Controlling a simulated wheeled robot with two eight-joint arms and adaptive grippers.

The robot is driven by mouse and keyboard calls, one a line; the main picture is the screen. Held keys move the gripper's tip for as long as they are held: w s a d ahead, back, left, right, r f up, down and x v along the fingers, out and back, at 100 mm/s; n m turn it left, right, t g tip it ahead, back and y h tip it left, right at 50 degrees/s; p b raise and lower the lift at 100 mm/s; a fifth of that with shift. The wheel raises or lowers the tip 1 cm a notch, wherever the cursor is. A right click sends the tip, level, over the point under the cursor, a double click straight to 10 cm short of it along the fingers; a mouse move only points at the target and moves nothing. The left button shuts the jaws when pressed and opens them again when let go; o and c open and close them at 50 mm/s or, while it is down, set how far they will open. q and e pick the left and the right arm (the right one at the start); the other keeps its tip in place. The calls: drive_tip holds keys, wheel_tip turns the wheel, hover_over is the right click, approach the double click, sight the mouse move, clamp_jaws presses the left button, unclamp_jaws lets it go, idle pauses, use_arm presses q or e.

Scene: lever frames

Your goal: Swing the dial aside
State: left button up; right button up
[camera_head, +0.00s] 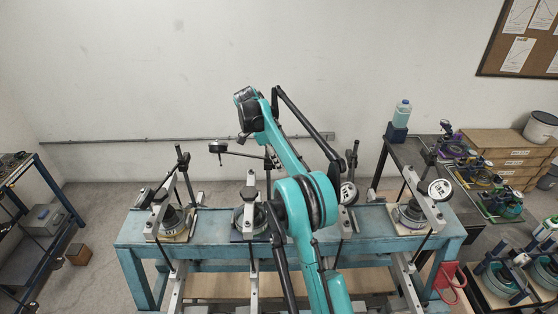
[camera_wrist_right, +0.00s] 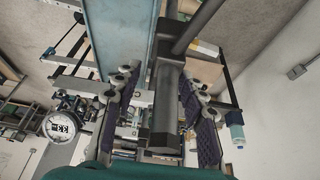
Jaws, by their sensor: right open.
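Several dials on black jointed arms stand along the blue bench (camera_head: 205,226). One dial (camera_head: 217,146) sits raised at the second station from the left, on a thin dark arm (camera_head: 245,155) running right towards its post. My right gripper (camera_head: 243,138) is small and partly hidden beside that arm, under my teal wrist. In the wrist view my right gripper (camera_wrist_right: 158,78) is open, its padded fingers on either side of a dark grey bar (camera_wrist_right: 165,105). Contact with the bar cannot be told. A white-faced dial (camera_wrist_right: 60,126) shows at the left there. My left gripper is not seen.
Other dials stand at the third station (camera_head: 348,193) and the right end (camera_head: 440,190). My teal arm covers part of the bench between. A dark side table (camera_head: 410,158) with a bottle (camera_head: 402,113) stands right.

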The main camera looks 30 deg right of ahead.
drive_tip(key=v, duration=0.7)
drive_tip(key=shift+r, duration=0.15)
drive_tip(key=shift+a, duration=0.1)
idle(0.3)
